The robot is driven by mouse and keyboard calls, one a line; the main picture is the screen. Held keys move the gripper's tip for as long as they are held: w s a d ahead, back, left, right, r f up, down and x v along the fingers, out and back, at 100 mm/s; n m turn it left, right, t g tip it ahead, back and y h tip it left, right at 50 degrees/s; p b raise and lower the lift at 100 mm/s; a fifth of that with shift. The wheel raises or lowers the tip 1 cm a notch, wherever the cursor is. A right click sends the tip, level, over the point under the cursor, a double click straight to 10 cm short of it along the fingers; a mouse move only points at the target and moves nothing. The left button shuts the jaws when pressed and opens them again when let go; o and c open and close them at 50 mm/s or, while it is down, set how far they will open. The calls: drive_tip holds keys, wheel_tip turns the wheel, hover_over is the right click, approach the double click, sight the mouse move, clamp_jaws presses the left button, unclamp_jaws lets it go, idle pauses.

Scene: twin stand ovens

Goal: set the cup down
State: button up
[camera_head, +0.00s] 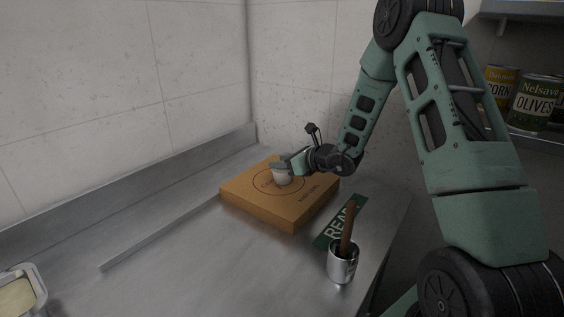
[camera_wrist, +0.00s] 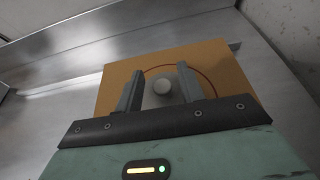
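A small pale grey cup (camera_head: 282,178) is at the printed circle on top of a flat brown cardboard box (camera_head: 287,208). My gripper (camera_head: 280,164) reaches in from the right, its fingers at the cup's upper part. The cup looks upright. I cannot tell whether its base touches the box.
A metal pot (camera_head: 342,265) with a brown handle in it stands on the steel counter (camera_head: 215,270) near a green sign (camera_head: 333,225). A pale-filled tray (camera_head: 18,295) is at the lower left. Cans (camera_head: 535,103) stand on a shelf at right. The counter left of the box is clear.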

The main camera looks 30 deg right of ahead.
drive_tip(key=b+v, duration=0.1)
drive_tip(key=v, duration=1.1)
drive_tip(key=s+a+n+g+y, duration=0.25)
drive_tip(key=a+n, duration=0.25)
drive_tip(key=a, duration=0.3)
drive_tip(key=s+a+n+g+y, duration=0.1)
drive_tip(key=s+a+n+g, duration=0.25)
drive_tip(key=a, duration=0.55)
drive_tip(key=s+a+n+g+y, duration=0.2)
drive_tip(key=s+a+n+g, duration=0.15)
drive_tip(key=a+n, duration=0.35)
drive_tip(key=s+a+n+g+h, duration=0.2)
drive_tip(key=s+a+n+h, duration=0.2)
drive_tip(key=s+n, duration=0.5)
drive_tip(key=s+a+n+g+h, duration=0.1)
drive_tip(key=s+a+n+h, duration=0.3)
drive_tip(key=s+n, duration=0.6)
drive_tip(key=n+h, duration=0.1)
drive_tip(key=n, duration=0.4)
drive_tip(key=shift+a+f+g+h, duration=0.2)
drive_tip(key=shift+a+g+h, duration=0.1)
drive_tip(key=shift+g+h, duration=0.05)
drive_tip(key=shift+r+p, duration=0.3)
drive_tip(key=shift+r, duration=0.15)
